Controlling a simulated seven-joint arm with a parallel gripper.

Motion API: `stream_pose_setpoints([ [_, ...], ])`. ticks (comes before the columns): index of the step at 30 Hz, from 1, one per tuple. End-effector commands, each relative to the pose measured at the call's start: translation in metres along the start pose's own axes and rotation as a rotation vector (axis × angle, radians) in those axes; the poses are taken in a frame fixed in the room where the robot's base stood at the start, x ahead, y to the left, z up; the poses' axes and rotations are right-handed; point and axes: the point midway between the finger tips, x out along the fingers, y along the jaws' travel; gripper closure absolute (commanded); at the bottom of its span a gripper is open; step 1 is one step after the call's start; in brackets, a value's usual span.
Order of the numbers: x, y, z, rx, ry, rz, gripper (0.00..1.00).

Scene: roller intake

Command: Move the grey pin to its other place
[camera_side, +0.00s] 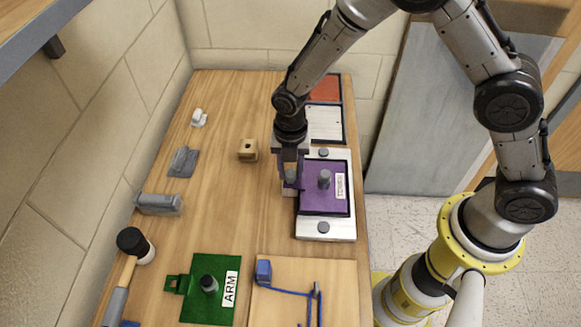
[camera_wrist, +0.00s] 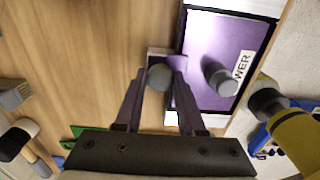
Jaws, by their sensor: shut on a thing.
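My gripper (camera_side: 291,180) points down at the left edge of the purple plate labelled TOWER (camera_side: 313,203). In the wrist view its fingers (camera_wrist: 162,74) are closed around the round-topped grey pin (camera_wrist: 158,78). The pin is at a small pale block with a purple tab (camera_wrist: 151,54) beside the plate; I cannot tell whether it is seated or raised. A grey post (camera_side: 324,179) stands on the purple plate, and it also shows in the wrist view (camera_wrist: 220,79). A green plate labelled ARM (camera_side: 203,309) carries a dark-topped post (camera_side: 209,284) and has a tab on its left.
A wooden block with a hole (camera_side: 248,150) stands left of my gripper. A mallet (camera_side: 134,243), grey parts (camera_side: 159,204) and a white part (camera_side: 198,118) lie along the left. A board with blue fittings (camera_side: 272,300) is in front. The middle of the bench is clear.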

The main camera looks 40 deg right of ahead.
Motion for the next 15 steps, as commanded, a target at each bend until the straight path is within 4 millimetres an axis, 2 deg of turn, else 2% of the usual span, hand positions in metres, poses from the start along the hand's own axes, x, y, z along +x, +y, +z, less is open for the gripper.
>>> stream_pose_setpoints([
  [2, 0.002, 0.0, 0.0, 0.0, 0.0, 0.0, 0.92],
  [3, 0.002, 0.0002, 0.0001, 0.0, 0.0, 0.001, 0.58],
  [8, 0.0017, 0.0001, 0.0, 0.0, 0.0, 0.0, 0.29],
  [9, 0.0017, 0.0001, 0.0001, 0.0, 0.0, 0.0, 0.26],
  [15, 0.0017, -0.0001, 0.0, 0.0, 0.0, 0.0, 0.26],
])
